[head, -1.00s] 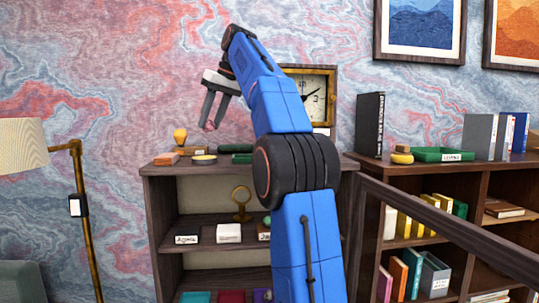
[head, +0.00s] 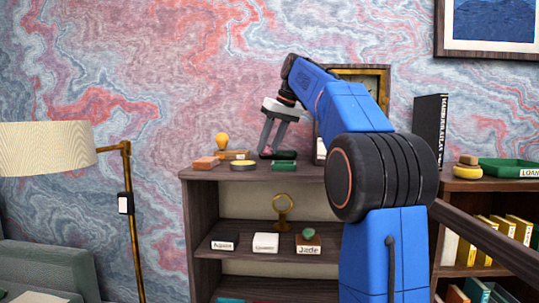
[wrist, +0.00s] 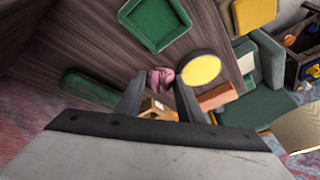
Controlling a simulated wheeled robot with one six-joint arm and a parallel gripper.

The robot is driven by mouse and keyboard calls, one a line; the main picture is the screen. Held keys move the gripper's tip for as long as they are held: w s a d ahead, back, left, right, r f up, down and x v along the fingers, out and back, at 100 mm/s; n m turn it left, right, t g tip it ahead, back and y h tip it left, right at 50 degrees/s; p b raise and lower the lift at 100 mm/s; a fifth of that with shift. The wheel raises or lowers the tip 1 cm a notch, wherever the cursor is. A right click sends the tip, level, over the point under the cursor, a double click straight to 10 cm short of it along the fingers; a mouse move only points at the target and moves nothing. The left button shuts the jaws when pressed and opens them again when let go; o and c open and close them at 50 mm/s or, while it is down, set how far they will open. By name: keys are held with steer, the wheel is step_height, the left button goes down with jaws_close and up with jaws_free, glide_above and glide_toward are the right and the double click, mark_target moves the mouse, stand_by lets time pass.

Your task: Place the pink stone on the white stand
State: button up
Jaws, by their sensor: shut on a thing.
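In the wrist view, a small pink stone (wrist: 161,80) sits between the fingertips of my gripper (wrist: 160,84), which is shut on it. In the head view, my gripper (head: 271,153) points down just above the shelf's top board, and I cannot make out the stone there. The white stand (head: 265,243) is on the shelf level below, in the middle of a row of labelled stands. Its top looks bare.
On the top board (head: 200,175) near my gripper are an orange block (head: 206,163), a round yellow-topped dish (head: 243,165), a green tray (head: 285,165) and a yellow-knobbed object (head: 222,142). A brass ring ornament (head: 284,212) stands behind the stands, under the top board.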

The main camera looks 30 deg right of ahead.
mark_target(271, 148)
steer(key=shift+f, duration=1.5)
steer(key=o, duration=0.8)
steer(key=shift+f, duration=0.1)
